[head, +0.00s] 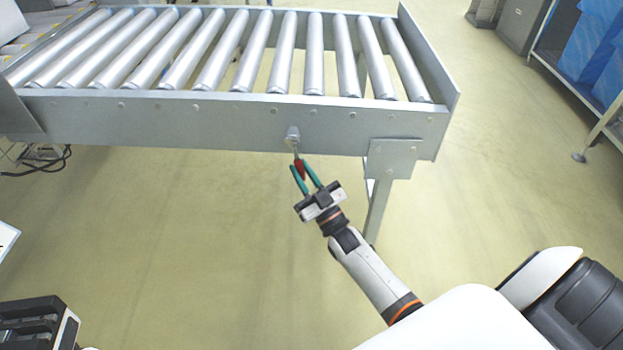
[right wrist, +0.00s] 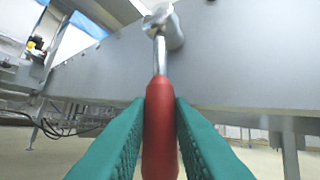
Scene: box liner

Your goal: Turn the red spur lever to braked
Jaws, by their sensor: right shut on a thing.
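The red spur lever (head: 300,167) hangs from a grey pivot (head: 292,134) on the side rail of the roller conveyor. In the head view it points down and slightly to the right. Its red grip (right wrist: 160,125) and thin metal rod show large in the right wrist view, running up to the pivot (right wrist: 165,28). My right gripper (head: 306,178) has its green fingers on both sides of the red grip and is shut on it. The lower end of the grip is partly hidden between the fingers.
The conveyor's side rail (head: 215,122) runs across the view above the gripper. A support leg (head: 379,205) stands just right of my right gripper. A rack with blue bins (head: 592,50) is at the far right. The floor (head: 170,235) left of the gripper is clear.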

